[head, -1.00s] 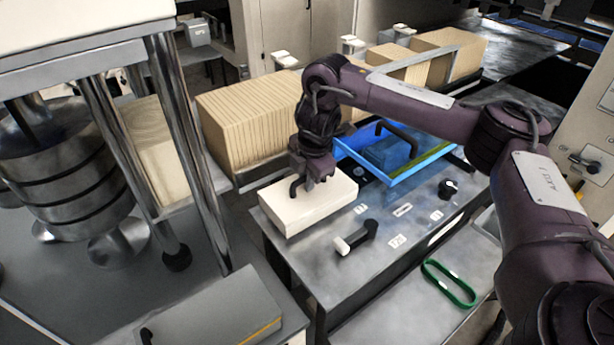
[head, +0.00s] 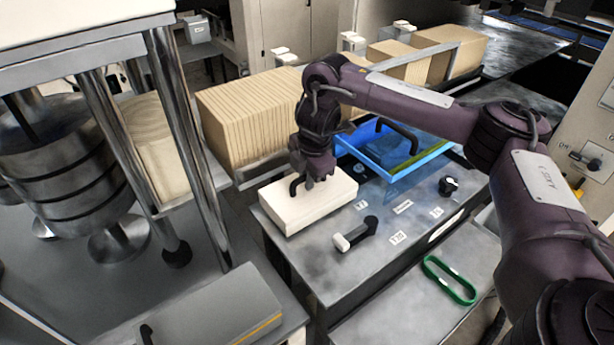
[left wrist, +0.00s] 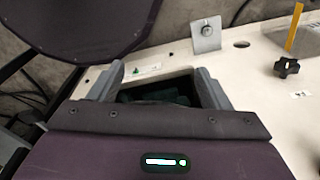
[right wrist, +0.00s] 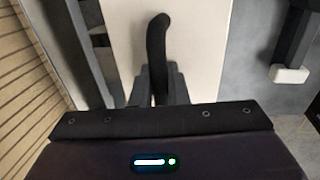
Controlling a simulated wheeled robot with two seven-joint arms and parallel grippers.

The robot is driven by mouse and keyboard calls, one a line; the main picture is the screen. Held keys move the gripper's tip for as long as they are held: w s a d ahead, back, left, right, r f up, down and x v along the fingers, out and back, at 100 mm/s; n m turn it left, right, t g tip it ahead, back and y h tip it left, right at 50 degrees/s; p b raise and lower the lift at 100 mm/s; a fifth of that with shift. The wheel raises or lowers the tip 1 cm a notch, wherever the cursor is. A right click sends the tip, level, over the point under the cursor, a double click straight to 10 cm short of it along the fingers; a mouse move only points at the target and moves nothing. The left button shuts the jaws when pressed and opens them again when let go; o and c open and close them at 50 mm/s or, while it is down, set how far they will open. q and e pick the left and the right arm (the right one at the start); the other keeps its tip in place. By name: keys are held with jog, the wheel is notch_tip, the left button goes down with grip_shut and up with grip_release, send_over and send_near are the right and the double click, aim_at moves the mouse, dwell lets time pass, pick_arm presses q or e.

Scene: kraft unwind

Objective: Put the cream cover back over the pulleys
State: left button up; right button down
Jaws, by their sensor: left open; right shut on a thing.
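The cream cover (head: 300,211) is a flat box with a black bar handle (head: 293,187). It sits at the left end of the grey machine top in the head view, looking level. My right gripper (head: 318,172) is shut on the handle from above. In the right wrist view the handle (right wrist: 157,45) runs between the fingers, over the cover's pale top (right wrist: 195,45). I see no pulleys; what is under the cover is hidden. My left gripper (left wrist: 162,85) is open and shows only in the left wrist view, above a dark opening in a pale surface.
A black lever with a white end (head: 357,235) stands just right of the cover, and a black knob (head: 448,186) farther right. A blue tray-like part (head: 420,168) lies behind. A green loop (head: 449,280) lies on a lower grey surface. Stacked kraft (head: 250,125) stands behind.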

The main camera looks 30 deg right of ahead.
jog(key=shift+f, duration=0.2)
dwell(0.6)
jog(key=c, duration=1.3)
grip_release()
jog(key=shift+c, duration=0.2)
notch_tip(320, 180, up, 8)
jog(key=s+p, duration=0.1)
jog(key=shift+s+f, duration=0.2)
jog(key=shift+s, duration=0.1)
